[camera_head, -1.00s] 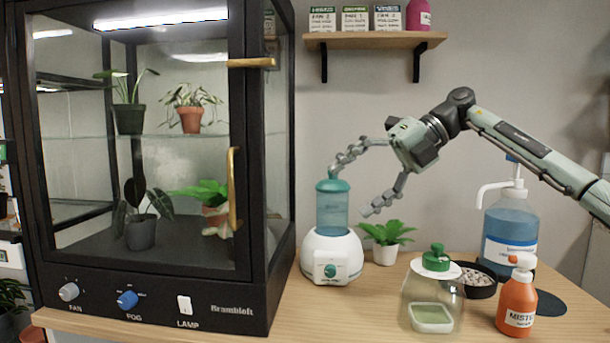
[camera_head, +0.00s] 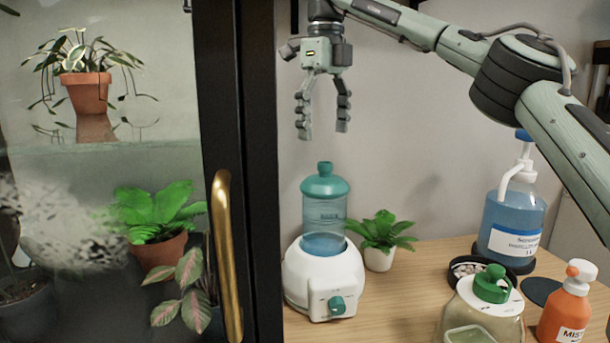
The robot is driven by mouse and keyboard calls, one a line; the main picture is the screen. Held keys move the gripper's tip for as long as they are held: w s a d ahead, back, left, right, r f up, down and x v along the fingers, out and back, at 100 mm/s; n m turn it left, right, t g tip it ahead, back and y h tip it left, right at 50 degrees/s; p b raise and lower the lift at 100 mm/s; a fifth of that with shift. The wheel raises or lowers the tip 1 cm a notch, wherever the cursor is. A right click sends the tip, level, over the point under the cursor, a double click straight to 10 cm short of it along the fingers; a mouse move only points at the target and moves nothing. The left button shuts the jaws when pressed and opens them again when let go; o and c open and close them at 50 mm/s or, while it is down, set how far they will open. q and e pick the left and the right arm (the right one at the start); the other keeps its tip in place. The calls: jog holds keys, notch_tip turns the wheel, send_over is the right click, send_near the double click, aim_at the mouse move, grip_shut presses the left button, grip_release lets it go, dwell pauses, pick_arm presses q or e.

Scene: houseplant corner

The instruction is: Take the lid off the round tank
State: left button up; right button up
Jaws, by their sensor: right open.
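The round tank (camera_head: 324,225) is a clear blue cylinder with some blue liquid low inside. It stands upright on a white rounded base (camera_head: 322,275) with a teal knob at its front. Its teal lid (camera_head: 325,186), with a small knob on top, sits on the tank. My right gripper (camera_head: 322,131) is open and empty. It points straight down above the lid, with a clear gap between its fingertips and the lid knob. My left gripper is not in view.
The glass cabinet's black frame and brass handle (camera_head: 226,255) stand close on the left. A small potted plant (camera_head: 380,260) is just right of the base. A blue pump bottle (camera_head: 511,218), a green-lidded jar (camera_head: 483,308) and an orange bottle (camera_head: 566,312) stand further right.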

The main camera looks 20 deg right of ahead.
aim_at(326, 163)
jog(key=shift+w+f, duration=0.1)
jog(key=shift+f, duration=0.3)
jog(key=f, duration=0.3)
jog(key=s+f, duration=0.1)
jog(key=f, duration=0.2)
jog(key=shift+s, duration=0.2)
jog(key=shift+a+f, duration=0.1)
jog(key=shift+f, duration=0.35)
jog(key=shift+c, duration=0.3)
jog(key=c, duration=1.4)
